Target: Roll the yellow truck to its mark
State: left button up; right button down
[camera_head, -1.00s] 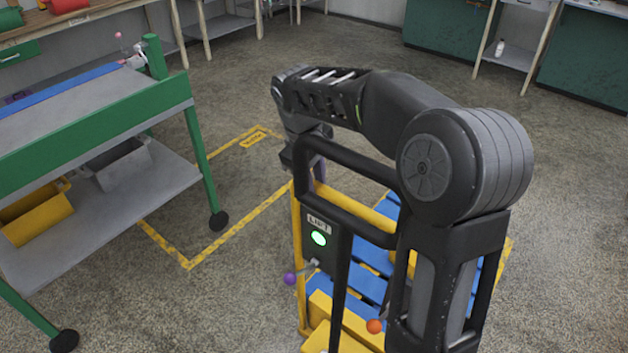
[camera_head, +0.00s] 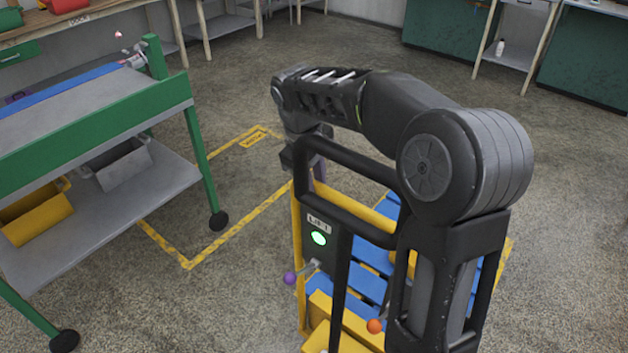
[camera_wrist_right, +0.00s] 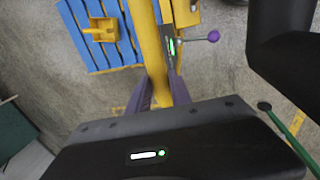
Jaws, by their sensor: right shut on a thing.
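The yellow truck (camera_head: 297,235) stands at lower centre in the head view, partly hidden behind my right arm. It has a yellow frame, a panel with a lit green lamp (camera_head: 319,238) and a lever with a purple knob (camera_head: 290,278). My right gripper (camera_wrist_right: 160,88) is shut around a yellow bar (camera_wrist_right: 150,45) of the truck, with a purple finger on each side. My left gripper is out of view.
A green-framed table (camera_head: 100,135) with bins on its lower shelf stands at left; its near leg and round foot (camera_head: 218,221) are beside the outline. Benches and green cabinets (camera_head: 588,60) line the back. The floor inside the outline and at right is clear.

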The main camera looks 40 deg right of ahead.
jog(key=w+d+p, duration=0.3)
jog(key=d, duration=0.7)
jog(key=shift+f, duration=0.3)
jog(key=c, duration=1.6)
grip_release()
jog(key=shift+s+a+r, duration=0.1)
jog(key=shift+a+r, duration=0.05)
jog(key=shift+a, duration=0.2)
jog(key=shift+o, duration=0.6)
jog(key=shift+a+r, duration=0.1)
jog(key=shift+a, duration=0.1)
jog(key=o, duration=0.3)
jog(key=shift+d, duration=0.2)
